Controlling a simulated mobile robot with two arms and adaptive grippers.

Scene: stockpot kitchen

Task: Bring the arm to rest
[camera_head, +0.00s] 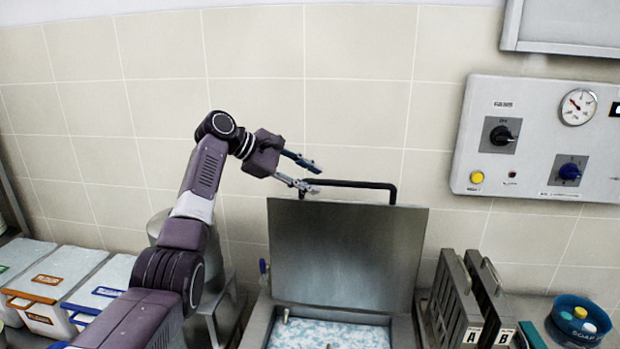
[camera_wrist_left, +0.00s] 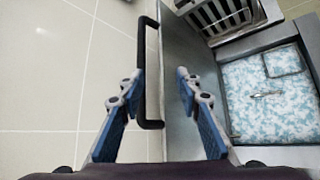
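My left arm comes in from the left in the head view. Its gripper (camera_head: 309,176) is open and empty, beside the left end of the dark handle (camera_head: 352,184) on the raised metal lid (camera_head: 345,252). In the left wrist view the open fingers (camera_wrist_left: 150,92) lie on either side of the lid's top edge and handle (camera_wrist_left: 148,72), with gaps visible; I cannot tell the depth between them. The lid stands upright behind the basin (camera_head: 325,333), which holds blue-and-white speckled contents. My right gripper is not in view.
A control panel (camera_head: 540,138) with knobs and a gauge is on the tiled wall at right. Metal racks (camera_head: 468,300) marked A and B stand right of the basin, beside a blue tub (camera_head: 578,322). White bins (camera_head: 50,283) with coloured handles stand at left.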

